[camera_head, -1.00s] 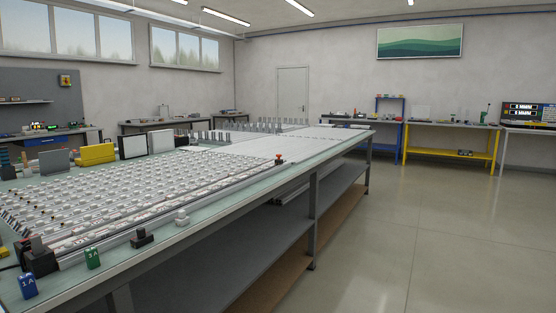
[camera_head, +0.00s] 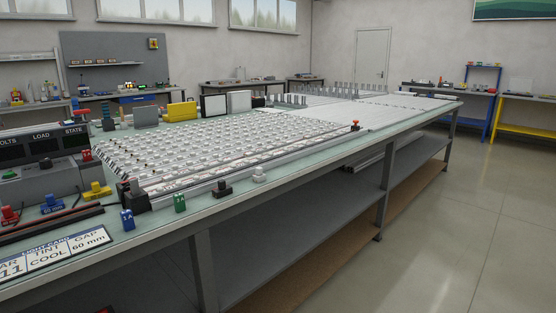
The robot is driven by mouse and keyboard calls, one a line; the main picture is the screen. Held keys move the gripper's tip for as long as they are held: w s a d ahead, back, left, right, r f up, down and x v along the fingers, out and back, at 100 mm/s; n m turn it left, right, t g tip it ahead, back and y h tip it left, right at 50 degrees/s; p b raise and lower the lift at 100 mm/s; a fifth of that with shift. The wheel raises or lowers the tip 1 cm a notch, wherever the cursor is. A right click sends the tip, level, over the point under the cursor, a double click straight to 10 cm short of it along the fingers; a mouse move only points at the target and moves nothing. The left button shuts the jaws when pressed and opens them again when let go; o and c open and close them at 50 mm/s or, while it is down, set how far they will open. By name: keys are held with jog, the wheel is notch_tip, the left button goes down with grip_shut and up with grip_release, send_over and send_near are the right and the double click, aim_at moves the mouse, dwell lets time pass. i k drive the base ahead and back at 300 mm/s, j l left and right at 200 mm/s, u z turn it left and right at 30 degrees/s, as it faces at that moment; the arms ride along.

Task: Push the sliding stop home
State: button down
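A long rail (camera_head: 300,152) runs along the near edge of the big workbench (camera_head: 300,187). A small black block with an upright knob (camera_head: 222,190) sits at its near part, and a small white block (camera_head: 259,175) sits a little farther along. A red-topped piece (camera_head: 355,125) stands at the rail's far end. Which of these is the sliding stop I cannot tell from here, nor whether any touches an end. A larger dark block (camera_head: 136,197) stands at the near end. My gripper is not in view.
Rows of small white pieces (camera_head: 220,140) cover the bench behind the rail. Blue (camera_head: 127,219) and green (camera_head: 179,203) tags stand at the near edge. The floor (camera_head: 420,230) at right is clear.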

aim_at(356, 126)
jog(key=i+l, duration=0.25)
jog(key=i, duration=0.2)
jog(key=i+l+z, duration=0.1)
jog(key=i+l, duration=0.15)
jog(key=i, duration=0.25)
jog(key=i+l+z, duration=0.1)
jog(key=i+l, duration=0.15)
jog(key=i, duration=0.2)
jog(key=i+l, duration=0.15)
jog(key=i, duration=0.35)
jog(key=i+l+z, duration=0.1)
jog(key=i, duration=0.35)
jog(key=l, duration=0.1)
